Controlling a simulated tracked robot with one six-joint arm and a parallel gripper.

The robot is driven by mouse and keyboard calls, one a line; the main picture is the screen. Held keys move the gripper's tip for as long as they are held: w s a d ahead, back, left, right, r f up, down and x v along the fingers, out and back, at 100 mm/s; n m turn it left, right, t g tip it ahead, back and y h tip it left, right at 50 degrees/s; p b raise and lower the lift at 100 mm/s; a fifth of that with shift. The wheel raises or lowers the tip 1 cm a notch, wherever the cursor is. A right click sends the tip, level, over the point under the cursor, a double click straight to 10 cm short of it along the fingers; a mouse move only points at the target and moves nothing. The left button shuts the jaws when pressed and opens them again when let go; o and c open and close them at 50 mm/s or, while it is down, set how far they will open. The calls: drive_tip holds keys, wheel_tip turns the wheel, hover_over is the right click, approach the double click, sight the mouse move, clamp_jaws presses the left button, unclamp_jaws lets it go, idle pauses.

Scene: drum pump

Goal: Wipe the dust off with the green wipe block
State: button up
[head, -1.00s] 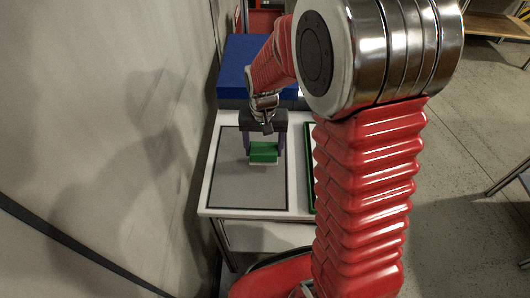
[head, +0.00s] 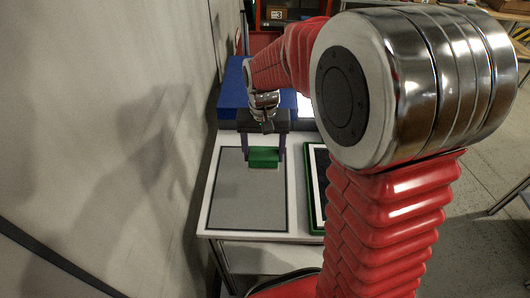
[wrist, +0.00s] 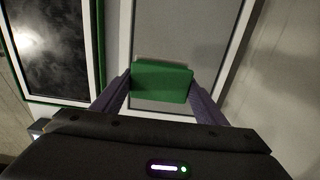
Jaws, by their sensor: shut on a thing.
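The green wipe block (head: 264,158) is between the purple fingers of my gripper (head: 264,152), which is shut on it. In the head view it shows over the far edge of the grey mat (head: 246,200). I cannot tell whether it touches the mat. The block also shows in the wrist view (wrist: 161,82), between the two fingers. A dark panel (wrist: 55,60) with a white border and green outer frame lies to the left in the wrist view. Pale cloudy smudges and a bright glare show on it; the smudges may be dust. My arm hides much of this panel in the head view.
The mat lies on a white table (head: 240,237) beside a pale wall (head: 120,120). A blue box (head: 234,95) stands at the table's far end, behind my gripper. Open floor lies to the right.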

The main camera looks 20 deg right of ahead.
drive_tip(key=o, duration=0.6)
drive_tip(key=c, duration=0.4)
drive_tip(key=shift+o, duration=0.2)
drive_tip(key=w+r+n, duration=0.2)
drive_tip(key=w+n, duration=0.1)
drive_tip(key=w, duration=0.6)
drive_tip(key=shift+d+r+n, duration=0.15)
drive_tip(key=shift+r+n, duration=0.1)
drive_tip(key=shift+n, duration=0.05)
